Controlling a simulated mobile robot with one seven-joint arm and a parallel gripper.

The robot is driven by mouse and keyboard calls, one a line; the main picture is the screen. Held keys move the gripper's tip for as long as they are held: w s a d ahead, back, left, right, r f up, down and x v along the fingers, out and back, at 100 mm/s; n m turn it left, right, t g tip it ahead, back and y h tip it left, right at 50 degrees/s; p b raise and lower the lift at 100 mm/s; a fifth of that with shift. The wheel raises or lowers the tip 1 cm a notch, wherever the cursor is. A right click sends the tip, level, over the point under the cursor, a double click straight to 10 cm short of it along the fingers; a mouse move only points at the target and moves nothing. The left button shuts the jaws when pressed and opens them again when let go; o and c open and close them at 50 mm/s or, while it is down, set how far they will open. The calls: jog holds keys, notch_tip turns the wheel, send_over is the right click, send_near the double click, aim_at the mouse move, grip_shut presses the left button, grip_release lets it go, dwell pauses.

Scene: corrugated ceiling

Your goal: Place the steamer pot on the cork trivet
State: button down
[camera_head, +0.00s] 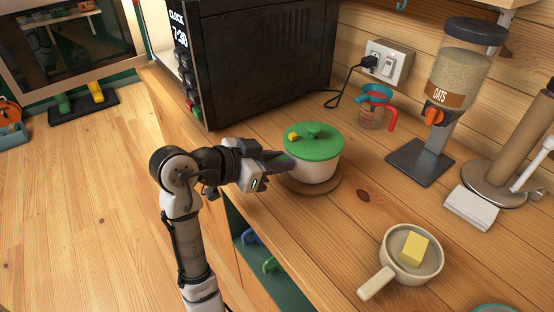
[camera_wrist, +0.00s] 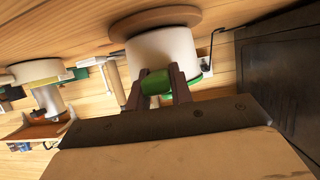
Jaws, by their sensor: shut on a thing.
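The steamer pot (camera_head: 314,168) is white with a green lid and stands upright over the round brown cork trivet (camera_head: 292,188). The trivet's rim shows beneath it, and I cannot tell whether the base touches it. My gripper (camera_head: 281,164) reaches in from the left and is shut on the pot's near side. In the wrist view, which is upside down, the fingers (camera_wrist: 159,90) close around a green handle on the pot (camera_wrist: 163,52), and the trivet (camera_wrist: 150,21) shows at its base.
A black microwave (camera_head: 262,62) stands behind the pot. A small measuring jug (camera_head: 371,115) and an oats dispenser (camera_head: 440,110) stand to the back right. A pan (camera_head: 412,250) with a yellow block is at the front right. Bare counter lies between the pot and pan.

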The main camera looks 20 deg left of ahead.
jog(key=shift+f+b, duration=0.3)
jog(key=c, duration=1.3)
grip_release()
jog(key=shift+o, duration=0.2)
jog(key=shift+r, duration=0.2)
